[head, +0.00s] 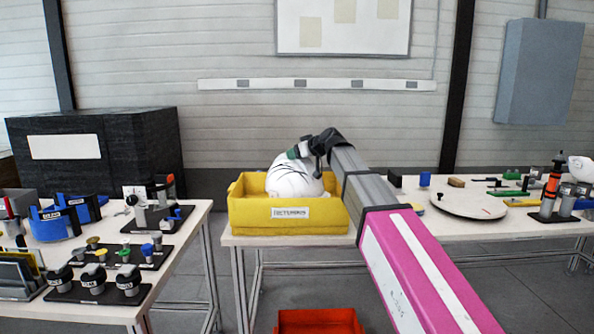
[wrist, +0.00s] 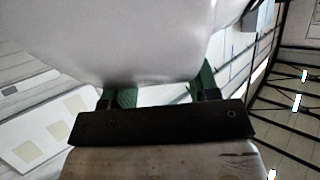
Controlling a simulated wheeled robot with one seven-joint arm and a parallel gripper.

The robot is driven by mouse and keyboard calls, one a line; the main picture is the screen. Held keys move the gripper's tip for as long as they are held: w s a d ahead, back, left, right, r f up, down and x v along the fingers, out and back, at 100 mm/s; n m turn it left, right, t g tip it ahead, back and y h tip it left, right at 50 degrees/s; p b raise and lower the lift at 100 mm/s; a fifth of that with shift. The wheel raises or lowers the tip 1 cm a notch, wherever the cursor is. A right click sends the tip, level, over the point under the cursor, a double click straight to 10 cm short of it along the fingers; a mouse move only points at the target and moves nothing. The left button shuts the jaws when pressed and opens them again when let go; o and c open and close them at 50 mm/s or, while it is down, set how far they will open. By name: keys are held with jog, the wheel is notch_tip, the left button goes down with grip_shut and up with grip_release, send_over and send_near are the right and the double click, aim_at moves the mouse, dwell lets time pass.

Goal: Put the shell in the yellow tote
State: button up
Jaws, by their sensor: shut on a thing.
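The white helmet shell (head: 292,178) with dark curved lines is in the yellow tote (head: 262,216) in the head view, its dome standing above the rim. The tote stands on the middle table and bears a white label. My gripper (head: 300,150) is at the top of the shell, with my arm reaching in from the right. In the wrist view the shell (wrist: 120,40) fills the upper left, and the green fingers of my gripper (wrist: 160,92) are against its lower edge, shut on it. The shell's underside and the tote's floor are hidden.
A red bin (head: 320,321) is on the floor in front of the middle table. The left table (head: 165,260) holds stands, knobs and blue tools. A round white disc (head: 467,204) and tools lie on the table at right. A large black box (head: 95,150) stands behind the left table.

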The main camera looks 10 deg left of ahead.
aim_at(309, 165)
jog(key=shift+f, duration=2.95)
jog(key=o, duration=1.5)
jog(key=shift+f, duration=0.1)
jog(key=shift+c, duration=0.2)
jog(key=v, duration=1.2)
jog(key=shift+d, duration=0.1)
